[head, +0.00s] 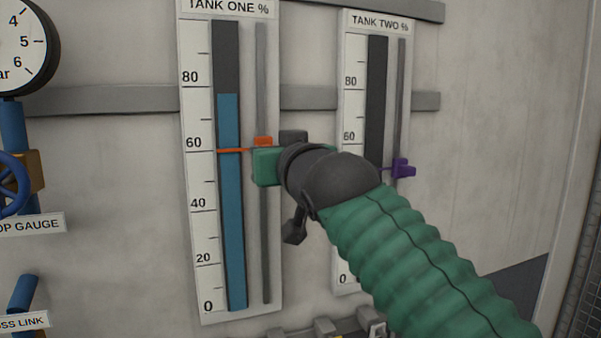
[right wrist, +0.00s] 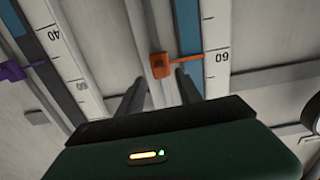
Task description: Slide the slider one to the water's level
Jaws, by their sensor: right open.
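The tank one gauge (head: 198,240) is a white board on the wall with a blue water column (head: 230,210) whose top stands just below the 80 mark. Slider one (head: 263,141) is orange, in a vertical slot right of the column, and its thin pointer lies near the 60 mark. My right gripper (head: 268,164) is at the slider and hides part of it. In the right wrist view, the orange slider (right wrist: 159,66) shows just ahead of and between the two open fingers (right wrist: 162,76); contact cannot be told. My left gripper is not in view.
The tank two gauge (head: 350,60) stands to the right, with a purple slider (head: 402,168) beside my arm. A grey wall rail (head: 110,100) runs behind both gauges. A dial gauge (head: 22,45) and blue valve wheel (head: 12,185) are at the left.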

